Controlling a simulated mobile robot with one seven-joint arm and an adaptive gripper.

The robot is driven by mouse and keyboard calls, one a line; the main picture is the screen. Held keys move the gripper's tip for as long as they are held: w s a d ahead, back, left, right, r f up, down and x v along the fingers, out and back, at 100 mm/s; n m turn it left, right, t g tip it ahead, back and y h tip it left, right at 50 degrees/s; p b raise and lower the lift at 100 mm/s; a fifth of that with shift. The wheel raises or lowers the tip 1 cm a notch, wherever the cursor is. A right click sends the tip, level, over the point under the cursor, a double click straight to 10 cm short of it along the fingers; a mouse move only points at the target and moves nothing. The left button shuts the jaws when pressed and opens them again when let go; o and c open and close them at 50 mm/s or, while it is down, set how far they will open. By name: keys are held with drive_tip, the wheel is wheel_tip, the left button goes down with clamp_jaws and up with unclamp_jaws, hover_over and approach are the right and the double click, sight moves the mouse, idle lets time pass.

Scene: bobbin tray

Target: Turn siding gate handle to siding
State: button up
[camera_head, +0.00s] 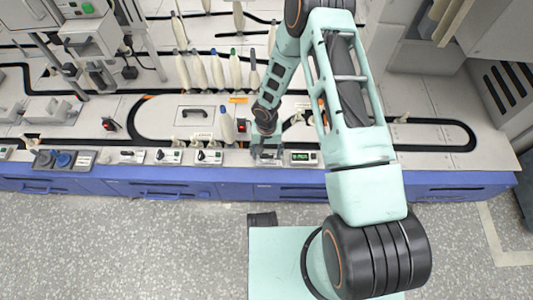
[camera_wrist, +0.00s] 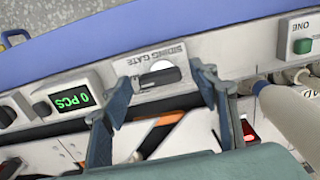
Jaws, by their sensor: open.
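The siding gate panel (camera_wrist: 137,66), lettered "SIDING GATE" upside down, lies near the middle of the wrist view. Its handle (camera_wrist: 158,78) is a black bar over a round white disc and lies roughly along the panel's length. My gripper (camera_wrist: 161,86) is open, with one finger on each side of the handle. I cannot tell whether either finger touches it. In the head view my gripper (camera_head: 266,152) is at the front control strip and hides most of that panel.
A green-lit counter (camera_wrist: 71,101) reading "0 PCS" stands beside the panel. A pale bobbin (camera_wrist: 283,108) and a red-lit part (camera_wrist: 247,130) are close to my gripper's other side. In the head view, several bobbins (camera_head: 199,70) stand behind, and a black track (camera_head: 440,122) loops across the table.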

drive_tip(key=c, duration=1.2)
drive_tip(key=shift+o, duration=0.2)
drive_tip(key=shift+n, duration=0.3)
drive_tip(key=n, duration=0.5)
drive_tip(key=shift+w+n+b, duration=0.15)
drive_tip(key=shift+n+b, duration=0.15)
drive_tip(key=shift+b, duration=0.1)
drive_tip(key=n, duration=0.5)
drive_tip(key=shift+a+n, duration=0.1)
drive_tip(key=shift+n, duration=0.2)
drive_tip(key=o, duration=1.2)
drive_tip(key=shift+c, duration=0.2)
drive_tip(key=shift+r, duration=0.1)
